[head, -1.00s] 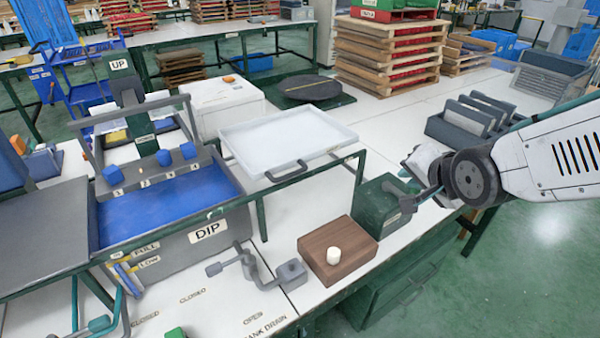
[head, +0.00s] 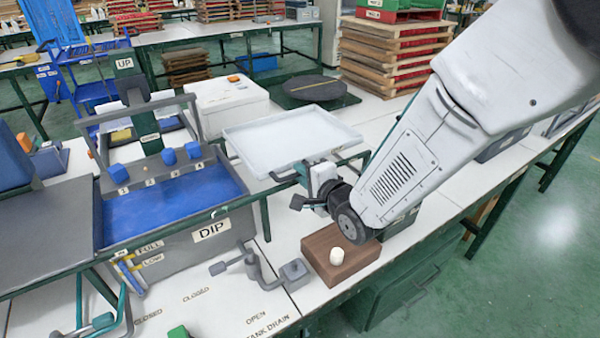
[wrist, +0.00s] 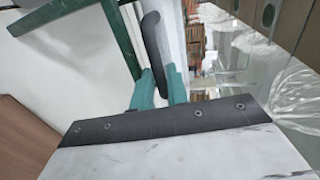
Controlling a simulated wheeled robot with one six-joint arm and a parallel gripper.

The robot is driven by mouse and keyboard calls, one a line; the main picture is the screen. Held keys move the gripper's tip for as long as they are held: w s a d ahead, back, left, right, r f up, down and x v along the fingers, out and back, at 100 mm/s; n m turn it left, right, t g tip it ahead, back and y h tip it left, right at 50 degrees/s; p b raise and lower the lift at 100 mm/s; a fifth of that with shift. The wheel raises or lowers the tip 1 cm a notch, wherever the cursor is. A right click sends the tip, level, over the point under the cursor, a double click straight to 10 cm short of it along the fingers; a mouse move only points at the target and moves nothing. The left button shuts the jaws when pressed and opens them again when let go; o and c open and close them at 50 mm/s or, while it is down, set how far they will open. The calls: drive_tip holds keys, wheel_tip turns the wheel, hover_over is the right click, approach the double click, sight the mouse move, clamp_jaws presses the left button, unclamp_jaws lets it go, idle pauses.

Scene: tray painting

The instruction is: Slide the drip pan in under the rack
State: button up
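The drip pan is a shallow white tray (head: 285,140) in the middle of the head view, level, by the green frame of the rack (head: 264,218). Whether it rests on the frame is unclear. Its dark handle sticks out at the near side and is mostly hidden by my gripper (head: 308,196). In the wrist view the dark handle (wrist: 153,45) runs down between the two teal fingers of my gripper (wrist: 161,88). The fingers stand close on either side of it. Whether they touch it does not show.
The blue-filled DIP tank (head: 170,205) stands to the left. A white box (head: 225,98) and a dark round turntable (head: 312,88) are behind the pan.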

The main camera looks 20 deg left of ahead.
drive_tip(key=shift+w+a+f, duration=0.15)
drive_tip(key=shift+w+a, duration=0.25)
drive_tip(key=shift+a, duration=0.1)
clamp_jaws()
